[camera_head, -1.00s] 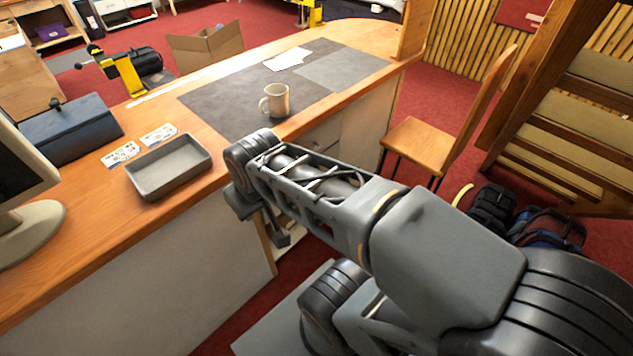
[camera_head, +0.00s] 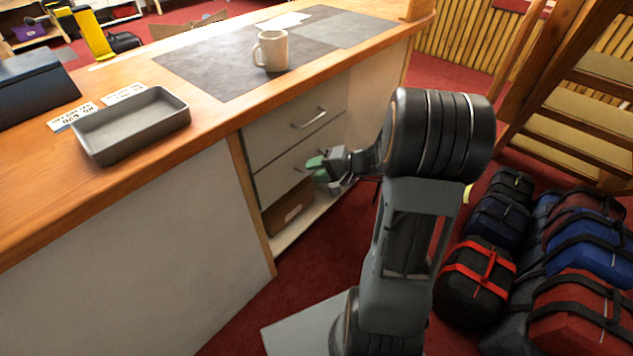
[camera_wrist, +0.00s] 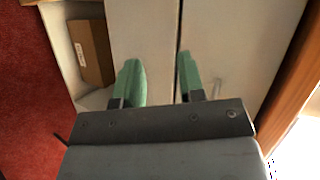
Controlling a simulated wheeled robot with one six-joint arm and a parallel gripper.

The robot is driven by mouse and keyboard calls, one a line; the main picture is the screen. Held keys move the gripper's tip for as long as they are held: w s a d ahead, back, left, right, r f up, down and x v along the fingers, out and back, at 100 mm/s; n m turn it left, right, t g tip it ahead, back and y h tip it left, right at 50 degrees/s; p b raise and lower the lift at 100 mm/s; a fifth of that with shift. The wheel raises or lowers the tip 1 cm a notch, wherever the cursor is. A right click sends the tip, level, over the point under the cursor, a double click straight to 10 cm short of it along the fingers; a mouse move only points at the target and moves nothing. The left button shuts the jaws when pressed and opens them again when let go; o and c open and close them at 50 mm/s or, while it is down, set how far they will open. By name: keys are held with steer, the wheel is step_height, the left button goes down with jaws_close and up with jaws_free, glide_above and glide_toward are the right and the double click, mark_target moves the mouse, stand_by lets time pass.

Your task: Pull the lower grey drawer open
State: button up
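The lower grey drawer (camera_head: 275,182) is shut, under the upper grey drawer (camera_head: 270,142) in the bench front. Its bar handle (camera_head: 300,168) shows partly in the head view, beside my green fingertips. My gripper (camera_head: 317,168) is in front of the lower drawer. In the wrist view my gripper (camera_wrist: 158,68) is open and empty. There, one finger is over the lower drawer's face (camera_wrist: 155,35) and the other is near the seam with the upper drawer (camera_wrist: 225,40). I cannot make out the lower handle in that view, nor whether a finger touches it.
Under the drawers an open shelf (camera_head: 290,236) holds a brown box (camera_head: 285,208). A mug (camera_head: 271,51) and a grey tray (camera_head: 130,122) stand on the bench top (camera_head: 215,115). Several bags (camera_head: 590,265) lie on the red floor to the right.

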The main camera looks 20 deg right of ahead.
steer(key=w+d+f+m+t+h+b, duration=0.35)
steer(key=d+f+m+t+b, duration=0.2)
steer(key=d+f, duration=0.55)
steer(key=shift+t, duration=0.25)
steer(key=shift+d+r+b+x, duration=0.1)
steer(key=shift+b+x, duration=0.05)
steer(key=shift+x, duration=3.15)
steer(key=shift+d+r+b+x, duration=0.1)
steer(key=shift+b+x, duration=0.05)
steer(key=shift+x, duration=3.1)
steer(key=shift+w, duration=0.15)
jaws_close()
